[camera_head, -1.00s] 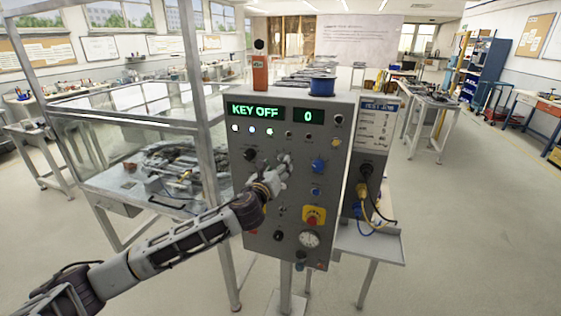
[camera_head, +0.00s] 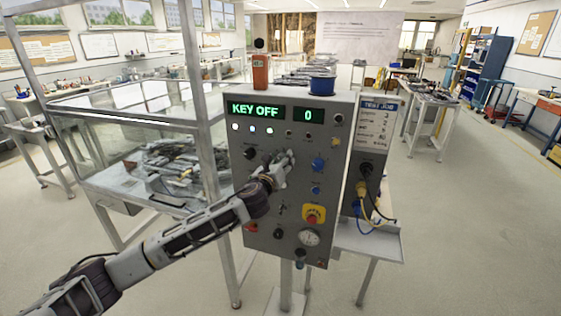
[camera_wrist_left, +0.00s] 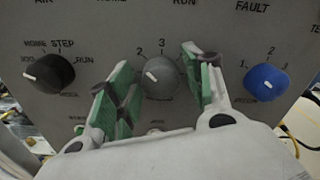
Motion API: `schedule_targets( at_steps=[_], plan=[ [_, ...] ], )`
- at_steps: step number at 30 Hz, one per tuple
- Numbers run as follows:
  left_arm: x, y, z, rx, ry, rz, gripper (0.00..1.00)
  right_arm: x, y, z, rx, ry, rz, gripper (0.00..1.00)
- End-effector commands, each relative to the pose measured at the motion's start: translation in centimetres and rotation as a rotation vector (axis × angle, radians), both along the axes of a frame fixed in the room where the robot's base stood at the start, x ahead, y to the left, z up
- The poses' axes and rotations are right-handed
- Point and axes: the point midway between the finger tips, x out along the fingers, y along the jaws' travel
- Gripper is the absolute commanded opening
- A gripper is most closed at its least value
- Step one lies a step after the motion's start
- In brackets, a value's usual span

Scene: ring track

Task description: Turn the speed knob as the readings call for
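The grey control panel (camera_head: 262,205) stands ahead, its green displays reading KEY OFF (camera_head: 255,111) and 0 (camera_head: 308,115). In the left wrist view a grey knob (camera_wrist_left: 160,79) has 2 and 3 marked above it; its pointer tilts to the upper left. Its name label is hidden, so I cannot tell if it is the speed knob. My left gripper (camera_head: 284,161) is open, with its green-padded fingers (camera_wrist_left: 160,80) on either side of this knob and gaps showing. My right gripper is out of view.
A black knob (camera_wrist_left: 48,74) sits left of the grey one and a blue knob (camera_wrist_left: 266,82) right of it. A job card (camera_head: 375,124) hangs at the right.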

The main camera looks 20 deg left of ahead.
Motion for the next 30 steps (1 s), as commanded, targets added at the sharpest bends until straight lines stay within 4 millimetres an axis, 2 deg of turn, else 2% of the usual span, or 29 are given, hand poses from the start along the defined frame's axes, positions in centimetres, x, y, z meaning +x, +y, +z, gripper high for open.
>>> schedule_targets(
  at_steps=[1,6,8,20,30],
  plan=[
    [-0.01,0.01,0.0,0.0,0.0,0.0,0.4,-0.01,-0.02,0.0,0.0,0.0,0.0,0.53],
    [-0.01,0.02,0.0,0.0,0.0,0.0,0.18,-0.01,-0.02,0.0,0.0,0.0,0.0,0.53],
    [-0.01,0.02,0.0,0.0,0.0,0.0,0.12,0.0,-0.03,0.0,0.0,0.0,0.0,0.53],
    [0.0,0.08,-0.01,-0.062,0.002,0.001,0.12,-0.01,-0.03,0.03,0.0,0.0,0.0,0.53],
    [0.01,0.15,-0.08,-0.279,0.01,0.002,0.12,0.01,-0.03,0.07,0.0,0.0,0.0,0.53]
  ],
)
